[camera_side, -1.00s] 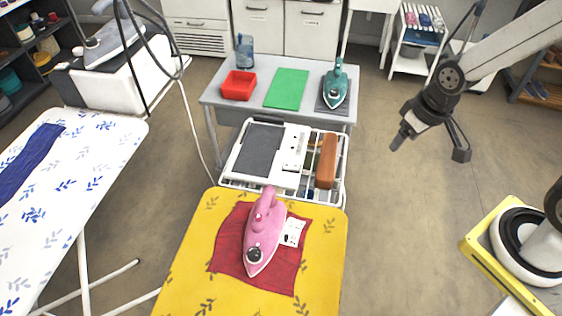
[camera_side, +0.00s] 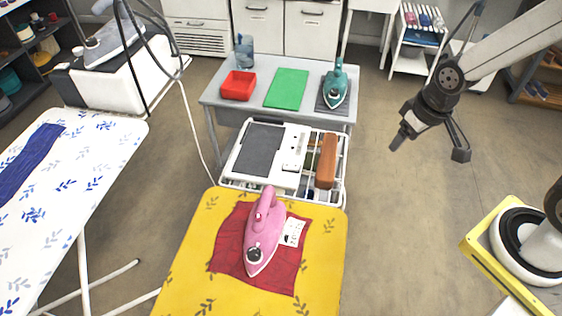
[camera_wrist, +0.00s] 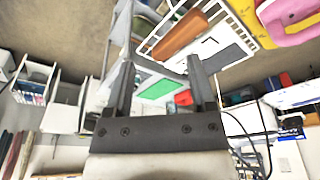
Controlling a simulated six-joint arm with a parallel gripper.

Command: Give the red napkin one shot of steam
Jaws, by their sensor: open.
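The red napkin (camera_side: 284,275) lies flat on a yellow ironing board (camera_side: 325,270) with a leaf print. A pink iron (camera_side: 262,232) rests on the napkin and hides its middle; its pointed end faces the front. A white tag (camera_side: 292,232) with dark marks lies beside the iron on the right. My gripper (camera_side: 430,148) is open and empty in the air, right of the board and well apart from the iron. In the wrist view, my gripper (camera_wrist: 160,62) shows spread fingers with nothing between them; part of the pink iron (camera_wrist: 290,14) shows at the top right.
Behind the board stand a white rack with a grey pad (camera_side: 257,150) and a brown wooden block (camera_side: 327,160). A grey table (camera_side: 310,113) holds a red bin (camera_side: 239,85), green mat (camera_side: 287,89) and teal iron (camera_side: 336,85). A blue-leaf board (camera_side: 85,165) stands left. Floor under my gripper is clear.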

